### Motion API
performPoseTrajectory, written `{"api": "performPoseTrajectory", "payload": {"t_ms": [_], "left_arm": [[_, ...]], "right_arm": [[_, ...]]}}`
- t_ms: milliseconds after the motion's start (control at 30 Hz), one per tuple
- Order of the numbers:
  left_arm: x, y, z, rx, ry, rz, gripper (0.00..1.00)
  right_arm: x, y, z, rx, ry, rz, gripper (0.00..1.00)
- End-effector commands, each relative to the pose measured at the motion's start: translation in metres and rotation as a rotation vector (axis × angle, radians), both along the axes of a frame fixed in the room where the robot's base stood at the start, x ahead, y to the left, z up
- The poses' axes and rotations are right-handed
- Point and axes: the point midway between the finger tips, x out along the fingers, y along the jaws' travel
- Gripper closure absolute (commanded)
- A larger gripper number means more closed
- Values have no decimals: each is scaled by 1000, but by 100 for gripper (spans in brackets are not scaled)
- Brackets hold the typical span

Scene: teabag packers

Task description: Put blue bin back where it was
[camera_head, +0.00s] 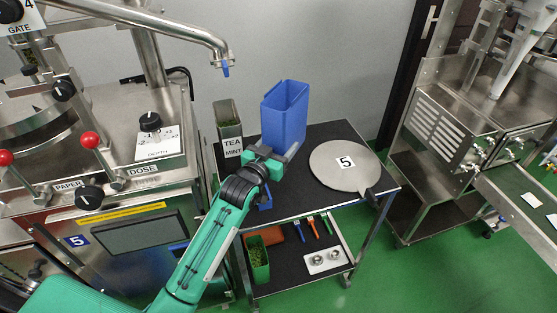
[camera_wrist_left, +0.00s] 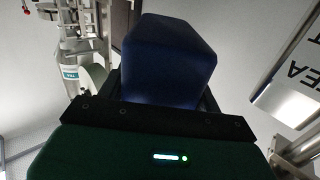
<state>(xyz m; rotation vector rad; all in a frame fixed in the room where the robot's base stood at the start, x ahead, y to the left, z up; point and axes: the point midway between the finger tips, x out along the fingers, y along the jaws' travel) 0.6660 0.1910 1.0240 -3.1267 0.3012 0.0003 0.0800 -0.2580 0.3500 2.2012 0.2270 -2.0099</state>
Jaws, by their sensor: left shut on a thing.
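The blue bin (camera_head: 284,115) is upright, open at the top, above the back of the black cart top (camera_head: 310,205). My left gripper (camera_head: 277,155) reaches in from the lower left, level with the bin's lower part, and is shut on it. In the left wrist view the dark blue bin (camera_wrist_left: 170,60) fills the space between the fingers. The gripper hides part of the bin's base, so I cannot tell whether it touches the cart. My right gripper is not in view.
A metal tea mint container (camera_head: 229,130) stands left of the bin. A metal spout (camera_head: 222,55) hangs above left. A small blue object (camera_head: 265,200) shows below my gripper. The lower shelf (camera_head: 290,265) holds tools and a green container.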

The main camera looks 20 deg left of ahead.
Motion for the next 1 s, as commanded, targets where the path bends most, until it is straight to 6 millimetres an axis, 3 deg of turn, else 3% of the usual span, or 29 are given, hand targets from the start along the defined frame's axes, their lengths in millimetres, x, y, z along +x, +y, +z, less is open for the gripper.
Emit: {"api": "performPoseTrajectory", "payload": {"t_ms": [500,1000], "left_arm": [[0,0,-60,0,-2,0,77],[0,0,-69,0,-2,0,77]], "right_arm": [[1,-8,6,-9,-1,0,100],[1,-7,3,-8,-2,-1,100]]}}
